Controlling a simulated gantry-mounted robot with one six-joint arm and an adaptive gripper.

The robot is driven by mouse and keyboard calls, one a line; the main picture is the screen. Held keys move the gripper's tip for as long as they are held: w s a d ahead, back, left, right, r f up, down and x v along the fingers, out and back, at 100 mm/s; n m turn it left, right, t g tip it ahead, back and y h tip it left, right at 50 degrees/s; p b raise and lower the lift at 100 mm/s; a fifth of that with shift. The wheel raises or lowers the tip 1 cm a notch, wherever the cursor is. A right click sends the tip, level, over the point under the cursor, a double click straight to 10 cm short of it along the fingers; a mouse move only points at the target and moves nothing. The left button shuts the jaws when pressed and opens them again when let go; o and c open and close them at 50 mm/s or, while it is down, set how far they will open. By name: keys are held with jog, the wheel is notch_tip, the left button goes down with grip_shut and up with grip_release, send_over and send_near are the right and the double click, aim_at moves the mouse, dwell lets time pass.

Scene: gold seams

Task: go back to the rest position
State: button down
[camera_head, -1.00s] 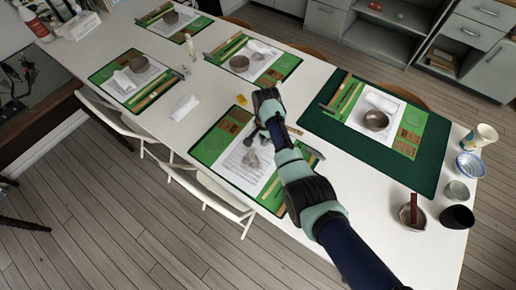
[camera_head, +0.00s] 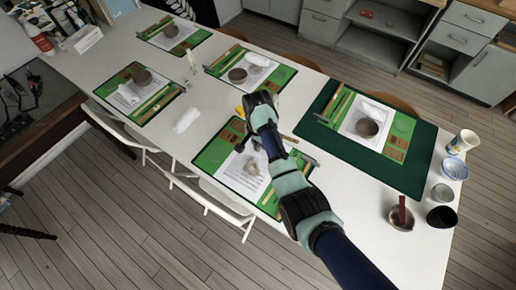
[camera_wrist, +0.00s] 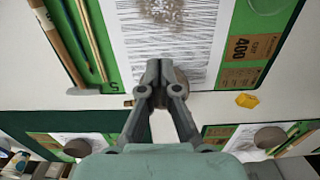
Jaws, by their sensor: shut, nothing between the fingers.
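My gripper (camera_head: 252,143) hangs over the near middle place mat on the white table. In the wrist view its two fingers (camera_wrist: 160,66) are shut tip to tip with nothing between them. Below them in that view lies the printed white sheet (camera_wrist: 125,30) on the green mat (camera_wrist: 235,45). In the head view the same green mat (camera_head: 213,155) is partly covered by my arm. A grey-brown patch (camera_wrist: 172,10) shows on the sheet. I cannot tell the height of the fingertips above the table.
A yellow block (camera_wrist: 247,100) lies beside the mat. A dark green mat (camera_head: 413,182) with a bowl (camera_head: 367,128) is to the right. Cups and bowls, including one with a brown stick (camera_head: 402,217), stand at the table's right end.

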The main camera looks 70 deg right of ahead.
jog(key=shift+r, duration=0.65)
jog(key=w+a+r+n+t+h, duration=0.1)
jog(key=w+a+r+n+t, duration=0.3)
jog(key=w+a, duration=0.45)
jog(key=w+a+r+n+t+h, duration=0.1)
jog(key=w+a+r+n+h, duration=0.15)
jog(key=w+a+n, duration=0.6)
jog(key=s+a+r+n+t+y, duration=0.1)
jog(key=s+a+r+n+t, duration=0.15)
jog(key=a+r, duration=0.45)
jog(key=s+a+r+n+t+y, duration=0.1)
jog(key=s+a+r+n+t, duration=0.15)
jog(key=a, duration=0.85)
jog(key=s+a+r+n+t+y, duration=0.2)
jog(key=a+r+n, duration=0.2)
jog(key=a+r, duration=0.3)
notch_tip(320, 180, up, 28)
jog(key=a+p, duration=0.1)
jog(key=p, duration=2.7)
jog(key=shift+s+a+r+t+p, duration=0.15)
jog(key=shift+s+a+t+p, duration=0.05)
jog(key=shift+t+p, duration=0.2)
